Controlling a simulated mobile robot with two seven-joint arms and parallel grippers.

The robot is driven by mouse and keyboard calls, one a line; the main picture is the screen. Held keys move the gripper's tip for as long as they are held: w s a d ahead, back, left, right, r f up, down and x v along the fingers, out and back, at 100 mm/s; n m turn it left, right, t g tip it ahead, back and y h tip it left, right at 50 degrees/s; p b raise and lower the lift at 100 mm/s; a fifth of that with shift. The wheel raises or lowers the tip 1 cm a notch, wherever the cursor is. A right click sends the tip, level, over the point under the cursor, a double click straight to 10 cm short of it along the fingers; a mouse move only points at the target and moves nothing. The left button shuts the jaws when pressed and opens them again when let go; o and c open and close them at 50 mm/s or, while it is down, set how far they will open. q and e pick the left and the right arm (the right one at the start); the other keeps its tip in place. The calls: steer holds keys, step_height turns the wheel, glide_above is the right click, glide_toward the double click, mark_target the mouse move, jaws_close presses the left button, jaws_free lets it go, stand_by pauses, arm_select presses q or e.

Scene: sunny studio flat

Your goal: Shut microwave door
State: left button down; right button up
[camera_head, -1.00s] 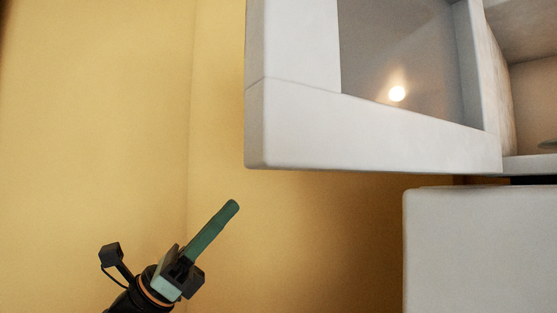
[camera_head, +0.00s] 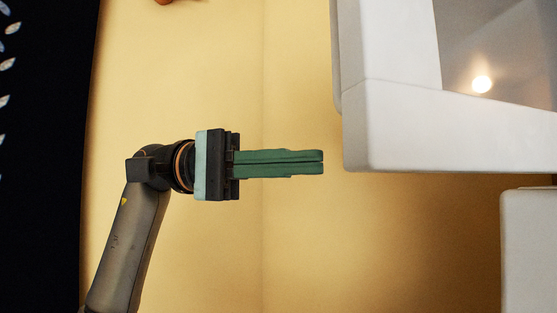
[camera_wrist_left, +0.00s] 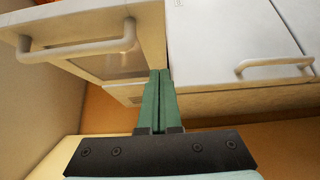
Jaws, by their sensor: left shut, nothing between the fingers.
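The microwave door (camera_head: 390,125) is a thick white panel with a dark glass window (camera_head: 500,50), at the upper right of the head view. It stands swung open, and part of its handle (camera_head: 335,60) shows along its left edge. The handle also shows at the upper left of the left wrist view (camera_wrist_left: 82,47). My left gripper (camera_head: 322,162) is shut and empty, with its green fingers pointing right at the door's lower left corner. A small gap shows between them in the head view. The microwave's inside is out of the head view. My right gripper is not in view.
A white front (camera_head: 530,250) stands below the door at the lower right. In the left wrist view, a white panel with a bar handle (camera_wrist_left: 275,65) is at the right. A yellow wall (camera_head: 210,80) lies behind my arm, with clear space around the gripper.

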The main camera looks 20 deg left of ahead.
mark_target(373, 157)
arm_select(q)
steer(key=shift+s+d+p, duration=0.1)
steer(key=shift+s+d, duration=0.45)
steer(key=shift+d, duration=0.75)
steer(key=shift+s+d+p, duration=0.15)
steer(key=shift+s+d, duration=0.4)
steer(key=shift+d, duration=0.8)
steer(key=shift+s+d+p, duration=0.1)
steer(key=shift+s+d, duration=0.45)
steer(key=shift+d, duration=0.75)
steer(key=shift+s, duration=0.1)
